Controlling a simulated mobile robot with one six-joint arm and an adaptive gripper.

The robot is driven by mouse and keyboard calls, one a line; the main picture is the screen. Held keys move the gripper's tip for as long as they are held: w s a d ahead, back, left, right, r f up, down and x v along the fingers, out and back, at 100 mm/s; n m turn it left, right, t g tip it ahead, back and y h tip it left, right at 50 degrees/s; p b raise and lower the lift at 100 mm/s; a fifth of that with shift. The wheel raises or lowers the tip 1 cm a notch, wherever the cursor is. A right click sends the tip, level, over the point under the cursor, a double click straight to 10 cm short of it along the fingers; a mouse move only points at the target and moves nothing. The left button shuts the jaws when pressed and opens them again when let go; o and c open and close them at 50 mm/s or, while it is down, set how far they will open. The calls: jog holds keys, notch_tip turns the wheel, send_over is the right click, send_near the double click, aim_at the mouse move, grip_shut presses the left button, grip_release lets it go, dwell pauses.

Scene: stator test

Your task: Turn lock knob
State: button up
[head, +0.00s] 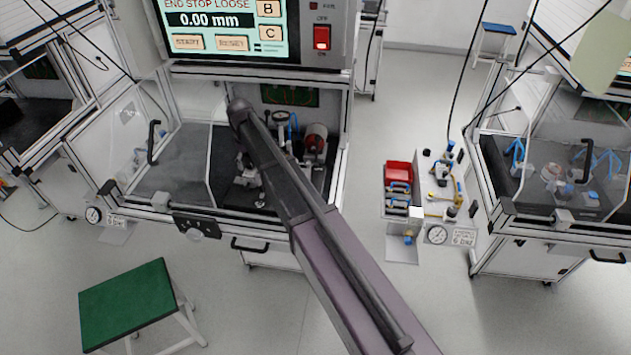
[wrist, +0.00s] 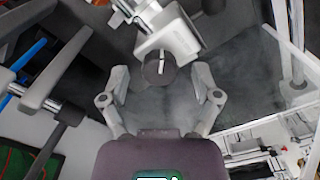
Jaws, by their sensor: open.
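A black cylindrical knob (wrist: 159,69), which looks like the lock knob, sits at the end of a light grey fixture (wrist: 172,36) in the wrist view. My gripper (wrist: 160,76) is open, with one finger on each side of the knob in the picture. Gaps show between the knob and both fingers, so I see no contact. I cannot tell how deep the knob lies between the fingertips. In the head view my arm reaches into the open test station and hides much of its middle; the lock knob cannot be made out there.
The station has a dark floor (head: 190,150), a clear side panel (head: 160,170) and a display (head: 225,22) reading 0.00 mm. A gauge (head: 280,118) and a reddish cylindrical part (head: 315,138) stand close to my arm. A green stool (head: 124,303) is at the front left.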

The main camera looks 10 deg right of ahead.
aim_at(250, 162)
jog(key=shift+m, duration=0.4)
jog(key=m, duration=0.3)
jog(key=shift+m, duration=0.3)
jog(key=m, duration=1.2)
jog(key=shift+m, duration=0.3)
notch_tip(250, 162, up, 14)
jog(key=p, duration=1.4)
jog(key=s+d+f+n+b, duration=0.3)
jog(key=s+d+n, duration=0.1)
jog(key=s+d, duration=0.6)
jog(key=s+d+f+n+b, duration=0.4)
jog(key=s+d+n, duration=0.1)
jog(key=s+d, duration=0.6)
jog(key=shift+s, duration=0.6)
